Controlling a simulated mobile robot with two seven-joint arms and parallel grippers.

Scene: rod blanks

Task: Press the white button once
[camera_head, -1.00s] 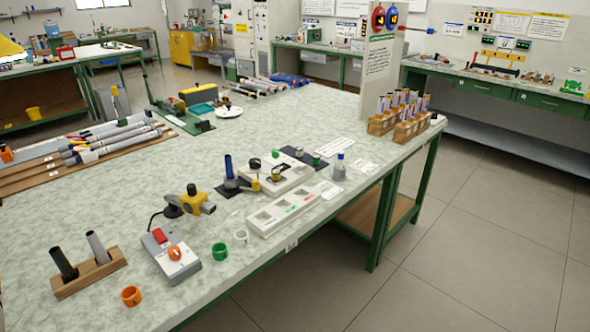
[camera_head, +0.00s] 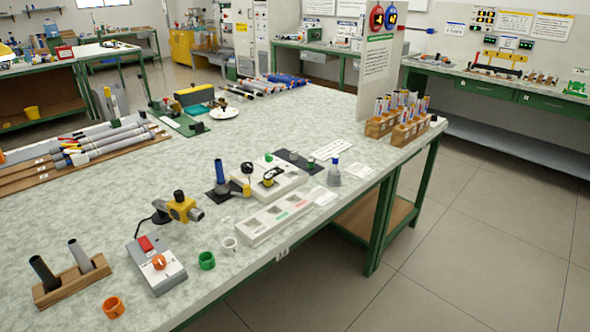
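I cannot make out a button that is clearly white. A grey control box (camera_head: 158,272) with a red rocker switch (camera_head: 146,243) and an orange knob (camera_head: 159,262) lies near the table's front edge. A white fixture (camera_head: 284,186) with small black, yellow and green parts stands further back; any button on it is too small to tell. Neither of my grippers shows in the head view.
A white tray (camera_head: 272,217) lies along the front edge.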

